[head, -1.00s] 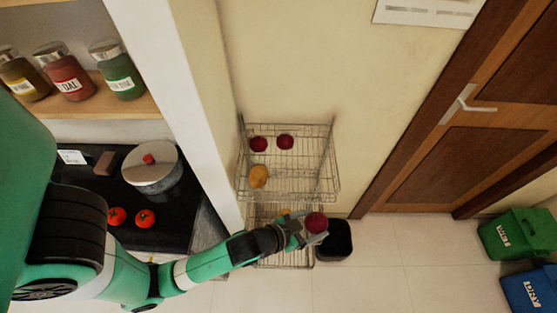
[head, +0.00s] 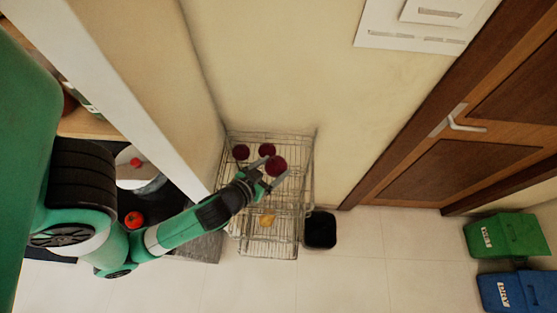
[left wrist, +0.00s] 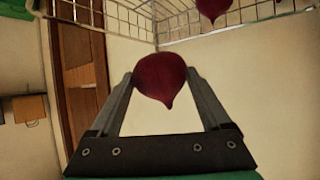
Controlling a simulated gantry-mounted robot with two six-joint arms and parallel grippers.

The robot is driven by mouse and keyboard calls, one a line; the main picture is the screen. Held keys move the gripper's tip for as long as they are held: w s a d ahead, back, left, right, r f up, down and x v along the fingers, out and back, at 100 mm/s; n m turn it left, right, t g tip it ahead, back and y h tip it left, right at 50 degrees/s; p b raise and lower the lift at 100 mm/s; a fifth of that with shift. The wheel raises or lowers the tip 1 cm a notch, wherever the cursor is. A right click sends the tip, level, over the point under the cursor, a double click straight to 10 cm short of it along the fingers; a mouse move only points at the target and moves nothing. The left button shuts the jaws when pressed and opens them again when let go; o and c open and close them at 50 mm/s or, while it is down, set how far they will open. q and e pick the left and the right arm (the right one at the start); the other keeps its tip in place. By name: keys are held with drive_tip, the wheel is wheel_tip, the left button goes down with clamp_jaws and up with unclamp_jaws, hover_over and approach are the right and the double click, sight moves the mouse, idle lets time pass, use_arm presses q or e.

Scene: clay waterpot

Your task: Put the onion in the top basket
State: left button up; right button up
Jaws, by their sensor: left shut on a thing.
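My left gripper (head: 271,171) is shut on a dark red onion (head: 277,166). In the left wrist view the onion (left wrist: 160,76) sits between the two fingertips with its pointed end toward me. In the head view the gripper and onion overlap the wire top basket (head: 304,142); I cannot tell how high above its floor they are. Two more red onions lie at its back, a left one (head: 240,152) and a right one (head: 267,150). The wrist view shows basket wires (left wrist: 118,14) and another onion (left wrist: 212,8) close ahead. My right gripper is not in view.
The lower wire basket (head: 285,245) holds a yellow item (head: 267,218). A black bin (head: 320,230) stands at its right. The wall (head: 290,70) is behind the baskets. A counter with a pot (head: 140,177) and a tomato (head: 134,220) is at left.

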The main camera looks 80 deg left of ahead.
use_arm(q)
drive_tip(key=shift+w+a, duration=0.15)
drive_tip(key=shift+w, duration=0.05)
drive_tip(key=shift+f, duration=0.1)
drive_tip(key=a+x, duration=0.1)
drive_tip(key=x, duration=0.7)
drive_tip(key=b, duration=0.3)
hover_over(295, 161)
wheel_tip(295, 161, down, 6)
drive_tip(key=shift+s+d+r, duration=0.1)
drive_tip(key=shift+s+r, duration=0.05)
drive_tip(key=shift+r, duration=0.05)
drive_tip(key=shift+f+b, duration=0.4)
drive_tip(key=shift+f, duration=1.35)
drive_tip(key=shift+f, duration=0.15)
drive_tip(key=o, duration=1.2)
